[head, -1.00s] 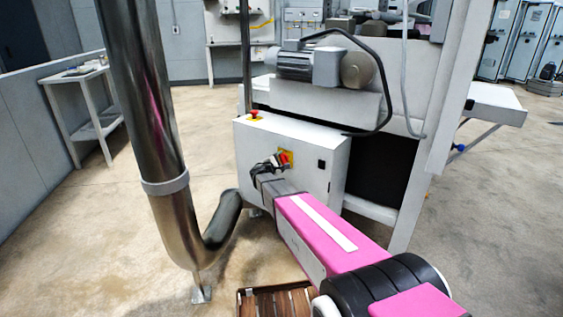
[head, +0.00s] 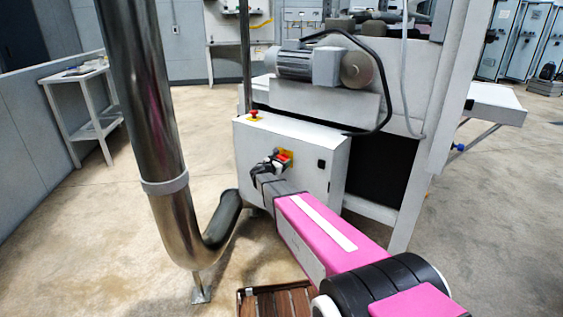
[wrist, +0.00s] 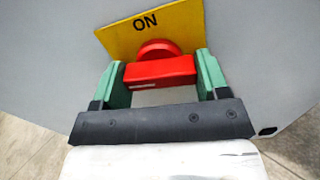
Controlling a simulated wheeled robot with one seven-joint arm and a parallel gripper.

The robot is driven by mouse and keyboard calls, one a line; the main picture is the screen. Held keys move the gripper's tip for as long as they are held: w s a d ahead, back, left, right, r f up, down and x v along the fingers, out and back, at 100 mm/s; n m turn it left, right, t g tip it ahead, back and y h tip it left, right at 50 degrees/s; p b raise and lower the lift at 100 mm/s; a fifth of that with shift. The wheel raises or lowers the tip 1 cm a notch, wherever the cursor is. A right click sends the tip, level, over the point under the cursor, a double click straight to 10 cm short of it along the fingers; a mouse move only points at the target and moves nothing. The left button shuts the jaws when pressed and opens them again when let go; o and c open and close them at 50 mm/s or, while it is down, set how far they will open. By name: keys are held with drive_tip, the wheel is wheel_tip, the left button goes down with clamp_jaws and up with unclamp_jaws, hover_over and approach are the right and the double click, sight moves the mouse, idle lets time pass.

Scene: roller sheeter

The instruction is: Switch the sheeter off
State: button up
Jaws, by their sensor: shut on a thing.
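The red rotary switch handle (wrist: 160,70) sits on a yellow plate (wrist: 190,22) with the word ON at its upper edge in the wrist view. My gripper (wrist: 158,82) has its two green fingers at either end of the red handle and is shut on it. In the head view the yellow plate (head: 289,156) is on the front of the white control box (head: 310,180) of the sheeter, and my dark gripper (head: 268,163) is against it, partly hiding the handle. The OFF mark is not visible.
A red emergency button (head: 254,114) on a yellow base is on top of the box at the left. A shiny metal pipe (head: 150,150) stands close on the left. A wooden slatted crate (head: 277,303) is on the floor below my arm.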

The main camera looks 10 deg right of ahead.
drive_tip(key=shift+f+n, duration=0.1)
drive_tip(key=shift+n, duration=0.5)
drive_tip(key=o, duration=0.9)
drive_tip(key=shift+o, duration=0.2)
drive_tip(key=shift+s+a, duration=0.1)
drive_tip(key=v, duration=1)
drive_tip(key=shift+s+a, duration=0.2)
drive_tip(key=shift+s, duration=0.05)
